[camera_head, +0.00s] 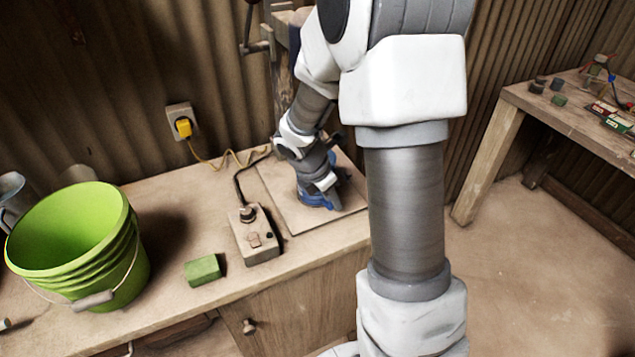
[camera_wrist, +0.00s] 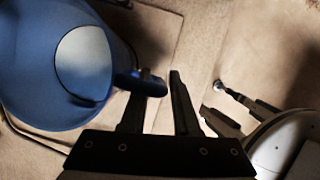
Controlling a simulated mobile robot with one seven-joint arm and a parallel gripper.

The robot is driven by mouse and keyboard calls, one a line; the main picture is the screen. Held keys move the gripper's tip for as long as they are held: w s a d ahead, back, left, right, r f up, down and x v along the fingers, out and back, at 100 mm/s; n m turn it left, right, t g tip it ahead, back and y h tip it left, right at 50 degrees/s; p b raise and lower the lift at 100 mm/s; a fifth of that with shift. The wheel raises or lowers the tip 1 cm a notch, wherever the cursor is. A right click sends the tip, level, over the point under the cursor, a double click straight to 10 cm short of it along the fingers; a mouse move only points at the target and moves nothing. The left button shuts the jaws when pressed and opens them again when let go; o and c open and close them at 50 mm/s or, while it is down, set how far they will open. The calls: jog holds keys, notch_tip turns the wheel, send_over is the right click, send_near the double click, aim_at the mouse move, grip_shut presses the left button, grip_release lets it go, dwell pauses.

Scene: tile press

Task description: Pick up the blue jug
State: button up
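The blue jug (camera_head: 313,198) stands on a square board on the workbench, mostly covered by my arm in the head view. In the wrist view the jug (camera_wrist: 35,55) fills the left side, with a pale oval showing inside it. Its handle (camera_wrist: 150,87) points right, toward my fingers. My gripper (camera_wrist: 160,78) is open, its two dark fingers apart. The handle overlaps the left finger in the picture and its end lies between the fingers. I cannot tell whether they touch. The fingertips are hidden in the head view.
A control box (camera_head: 255,235) with a cable stands left of the board (camera_head: 285,205). A green block (camera_head: 202,270) and a green bucket (camera_head: 75,240) are further left. A press column rises behind my arm. A second table (camera_head: 560,115) with small blocks is at the right.

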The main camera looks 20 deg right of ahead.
grip_shut()
dwell(1.2)
